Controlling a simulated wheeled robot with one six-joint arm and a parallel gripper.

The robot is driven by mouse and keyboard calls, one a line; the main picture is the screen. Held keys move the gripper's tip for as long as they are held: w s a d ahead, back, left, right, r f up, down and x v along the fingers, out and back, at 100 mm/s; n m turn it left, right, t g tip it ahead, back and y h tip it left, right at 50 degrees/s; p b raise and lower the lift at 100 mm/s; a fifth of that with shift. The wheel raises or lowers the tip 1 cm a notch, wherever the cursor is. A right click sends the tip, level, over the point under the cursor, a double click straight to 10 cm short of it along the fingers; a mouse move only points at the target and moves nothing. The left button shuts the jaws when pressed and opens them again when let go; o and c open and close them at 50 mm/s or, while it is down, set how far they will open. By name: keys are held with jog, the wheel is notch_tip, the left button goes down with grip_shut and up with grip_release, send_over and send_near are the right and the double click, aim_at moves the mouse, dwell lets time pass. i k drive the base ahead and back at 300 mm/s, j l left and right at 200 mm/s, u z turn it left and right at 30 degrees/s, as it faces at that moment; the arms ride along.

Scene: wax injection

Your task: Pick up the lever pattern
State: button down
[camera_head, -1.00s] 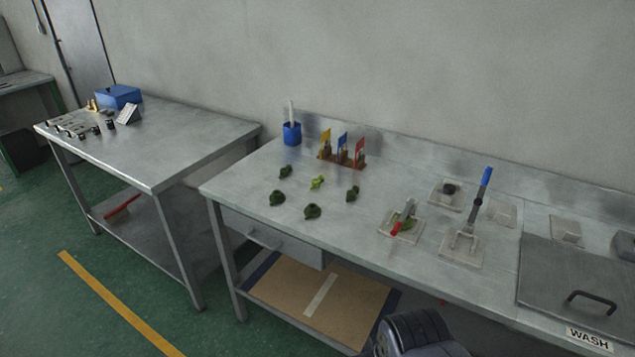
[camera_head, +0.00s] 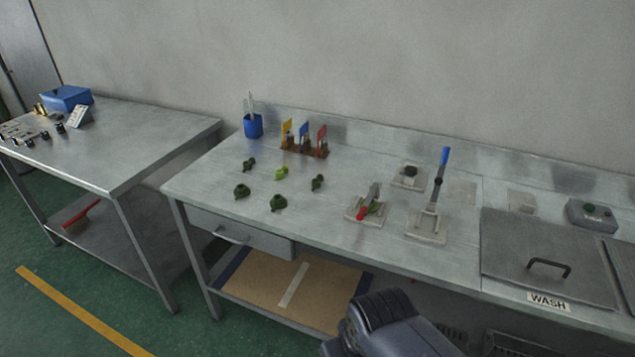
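Several small green wax patterns lie apart on the steel bench in the head view. A brighter green one (camera_head: 281,173) lies at the back middle. Darker green ones lie at the back left (camera_head: 249,164), front left (camera_head: 242,191), front middle (camera_head: 278,203) and right (camera_head: 317,182). They are too small for me to tell which is the lever pattern. A dark rounded part of my arm shows at the bottom edge, in front of the bench. My gripper's fingers are not in view.
A red-handled clamp fixture (camera_head: 367,207) and a blue-handled lever fixture (camera_head: 428,225) stand right of the patterns. Behind are a rack with coloured flags (camera_head: 304,148) and a blue cup (camera_head: 253,126). The WASH lid (camera_head: 530,250) is at right. A second table (camera_head: 150,135) stands left.

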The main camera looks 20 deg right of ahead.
aim_at(279, 173)
jog(key=i+j+z, duration=0.95)
jog(key=i+j, duration=0.25)
jog(key=j, duration=0.2)
